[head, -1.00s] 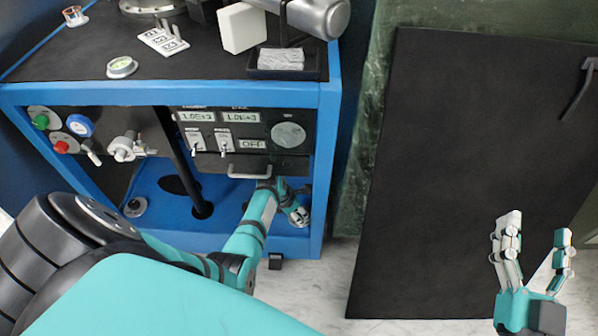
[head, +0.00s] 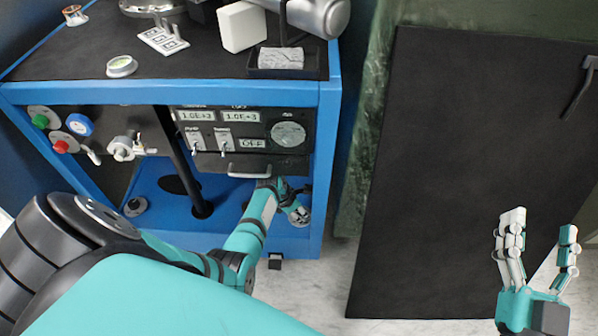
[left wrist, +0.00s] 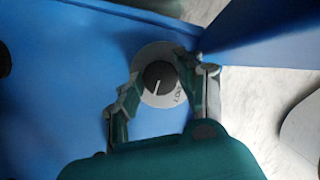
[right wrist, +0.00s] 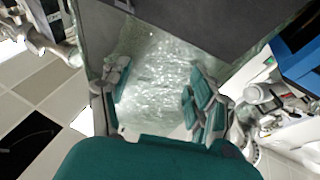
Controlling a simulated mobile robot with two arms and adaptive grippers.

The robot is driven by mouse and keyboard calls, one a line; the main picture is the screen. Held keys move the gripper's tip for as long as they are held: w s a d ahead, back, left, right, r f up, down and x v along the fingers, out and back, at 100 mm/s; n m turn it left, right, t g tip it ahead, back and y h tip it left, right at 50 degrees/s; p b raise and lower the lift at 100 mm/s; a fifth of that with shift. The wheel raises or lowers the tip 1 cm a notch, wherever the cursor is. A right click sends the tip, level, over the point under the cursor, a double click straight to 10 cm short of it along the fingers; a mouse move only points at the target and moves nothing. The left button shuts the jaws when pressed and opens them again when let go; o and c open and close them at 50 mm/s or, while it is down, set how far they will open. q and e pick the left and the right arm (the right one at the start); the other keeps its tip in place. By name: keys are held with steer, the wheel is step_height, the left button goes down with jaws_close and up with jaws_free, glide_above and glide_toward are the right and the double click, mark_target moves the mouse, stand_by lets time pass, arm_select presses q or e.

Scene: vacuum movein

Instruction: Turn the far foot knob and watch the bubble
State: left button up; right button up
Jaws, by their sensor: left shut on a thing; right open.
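A black foot knob (left wrist: 158,76) with a white pointer line sits on a grey lettered disc on the cart's blue lower shelf. My left gripper (left wrist: 160,78) has its fingers on either side of this knob and is shut on it. In the head view the left gripper (head: 293,207) reaches into the lower right of the cart and partly covers the disc. My right gripper (head: 540,250) is open and empty at the lower right.
Another foot knob (head: 135,206) is at the left of the lower shelf. A dark post (head: 182,160) and the control panel with a handle (head: 248,170) stand close to my left arm. A large black panel (head: 460,170) fills the right side, behind my right gripper.

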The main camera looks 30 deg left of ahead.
arm_select(q)
steer(key=shift+r+m+h+p, duration=0.1)
steer(key=shift+m+h+p, duration=0.3)
steer(key=shift+m, duration=0.7)
steer(key=shift+m+g, duration=0.3)
arm_select(e)
steer(key=f+g, duration=0.2)
steer(key=f, duration=0.1)
steer(key=f+g+h, duration=0.1)
steer(key=f, duration=0.1)
steer(key=shift+w+d, duration=0.25)
steer(key=shift+w, duration=0.1)
arm_select(q)
steer(key=o, duration=0.9)
arm_select(e)
steer(key=shift+f, duration=0.1)
